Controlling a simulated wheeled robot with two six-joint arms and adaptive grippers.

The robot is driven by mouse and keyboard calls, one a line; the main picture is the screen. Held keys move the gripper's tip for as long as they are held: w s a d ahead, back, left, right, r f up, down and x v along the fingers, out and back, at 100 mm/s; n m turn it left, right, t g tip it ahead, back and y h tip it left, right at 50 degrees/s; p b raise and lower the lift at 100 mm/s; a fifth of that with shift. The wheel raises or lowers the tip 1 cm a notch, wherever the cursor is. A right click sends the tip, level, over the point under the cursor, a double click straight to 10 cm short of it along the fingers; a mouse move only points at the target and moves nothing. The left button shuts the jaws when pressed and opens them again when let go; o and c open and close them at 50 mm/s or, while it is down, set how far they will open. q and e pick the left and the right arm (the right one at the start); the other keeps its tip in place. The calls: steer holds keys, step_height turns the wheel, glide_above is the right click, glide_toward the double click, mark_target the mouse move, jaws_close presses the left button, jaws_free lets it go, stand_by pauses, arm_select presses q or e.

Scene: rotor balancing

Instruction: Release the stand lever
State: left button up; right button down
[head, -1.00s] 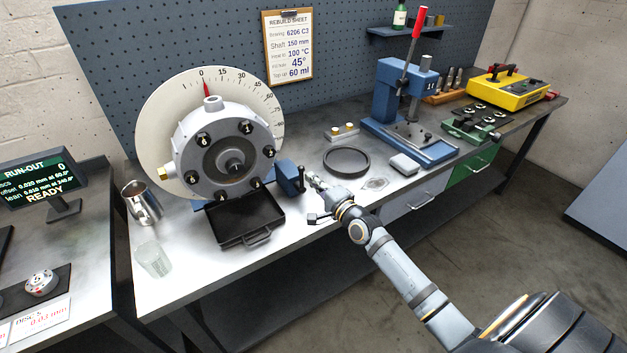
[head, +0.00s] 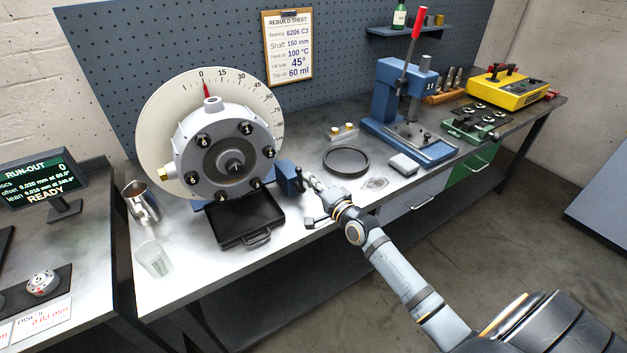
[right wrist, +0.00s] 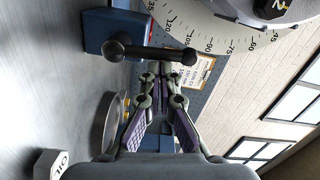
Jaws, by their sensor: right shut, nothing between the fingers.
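The stand lever (right wrist: 150,53) is a dark bar with a round knob at each end. It sits at a blue block (right wrist: 120,27) of the stand and lies across the right wrist view just beyond my fingertips. In the head view the blue block (head: 287,178) stands at the right foot of the rotor housing (head: 228,150). My right gripper (head: 312,182) is just right of the block and lever. In the right wrist view it (right wrist: 160,78) is shut and empty, with its tips close to the lever; I cannot tell whether they touch. My left gripper is not in view.
A black tray (head: 222,236) lies in front of the rotor. A dark ring (head: 346,148) lies behind my right gripper, and a blue press (head: 384,95) stands farther right. A steel jug (head: 146,210) and a clear beaker (head: 153,262) stand at left.

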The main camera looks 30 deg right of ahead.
steer(key=a+n, duration=0.1)
steer(key=n, duration=0.1)
steer(key=a+n, duration=0.1)
steer(key=n, duration=0.2)
steer(key=a+n+b, duration=0.1)
steer(key=a+n, duration=0.1)
steer(key=n, duration=0.1)
steer(key=shift+s+a+f, duration=0.1)
steer(key=shift+s+f, duration=0.05)
steer(key=shift+f, duration=0.2)
steer(key=n, duration=0.1)
steer(key=a+f+n+b, duration=0.1)
steer(key=n, duration=0.1)
steer(key=shift+a+n+h, duration=0.15)
steer(key=shift+n+h, duration=0.15)
steer(key=shift+a+f+b, duration=0.1)
steer(key=shift+b, duration=0.2)
steer(key=shift+f, duration=0.1)
